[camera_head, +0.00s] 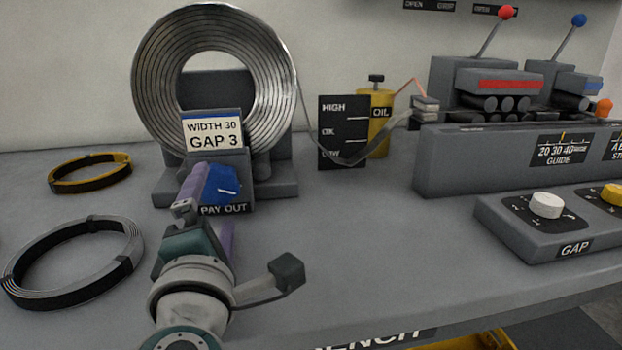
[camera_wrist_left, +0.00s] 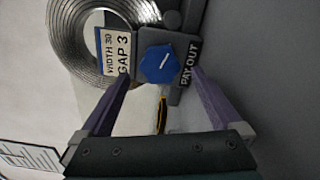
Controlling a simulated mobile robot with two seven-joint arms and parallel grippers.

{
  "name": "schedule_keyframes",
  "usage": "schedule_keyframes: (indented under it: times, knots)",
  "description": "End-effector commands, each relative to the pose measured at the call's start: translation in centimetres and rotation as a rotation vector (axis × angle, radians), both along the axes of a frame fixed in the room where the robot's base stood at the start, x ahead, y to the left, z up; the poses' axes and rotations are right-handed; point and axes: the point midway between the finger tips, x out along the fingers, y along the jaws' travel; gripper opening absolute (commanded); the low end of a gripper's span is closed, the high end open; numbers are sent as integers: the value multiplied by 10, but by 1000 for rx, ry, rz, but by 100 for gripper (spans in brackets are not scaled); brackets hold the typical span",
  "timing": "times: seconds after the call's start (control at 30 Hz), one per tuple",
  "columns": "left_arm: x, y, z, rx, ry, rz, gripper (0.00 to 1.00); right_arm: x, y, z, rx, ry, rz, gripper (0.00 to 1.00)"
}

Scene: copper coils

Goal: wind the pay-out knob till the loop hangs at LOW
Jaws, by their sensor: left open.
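The blue pay-out knob (camera_head: 221,184) sits on the grey pay-out stand (camera_head: 235,160) below the large metal coil (camera_head: 150,75). My left gripper (camera_head: 212,196) is open in front of the knob. In the left wrist view, the knob (camera_wrist_left: 157,64) lies ahead, between the lines of the two purple fingers, and neither finger visibly touches it. The metal strip loop (camera_head: 350,163) hangs from the coil's right side to the guide, in front of the black HIGH/OK/LOW board (camera_head: 343,106). Its bottom overlaps the board's lower part, around the LOW mark. My right gripper is out of view.
A yellow oil can (camera_head: 378,110) stands behind the board. A yellow-black ring (camera_head: 90,173) and a grey ring (camera_head: 75,262) lie on the bench left of my arm. The GAP box with its white knob (camera_head: 546,205) is at right. The bench's front middle is clear.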

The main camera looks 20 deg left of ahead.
Motion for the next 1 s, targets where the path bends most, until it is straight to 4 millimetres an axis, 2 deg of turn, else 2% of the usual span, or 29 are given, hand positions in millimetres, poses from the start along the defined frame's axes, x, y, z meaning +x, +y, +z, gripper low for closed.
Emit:
schedule_keyframes:
  times: [0.1, 0.33, 0.87, 1.0]
  knots:
    - [-23, -13, 0, -2, 5, 0, 99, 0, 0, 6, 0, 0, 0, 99]
    - [-51, -30, 0, 0, 2, 0, 99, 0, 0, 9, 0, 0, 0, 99]
    - [-55, -34, 0, 0, 0, 0, 99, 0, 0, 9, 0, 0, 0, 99]
    - [-50, -41, 14, 38, 9, -60, 99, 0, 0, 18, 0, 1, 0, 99]
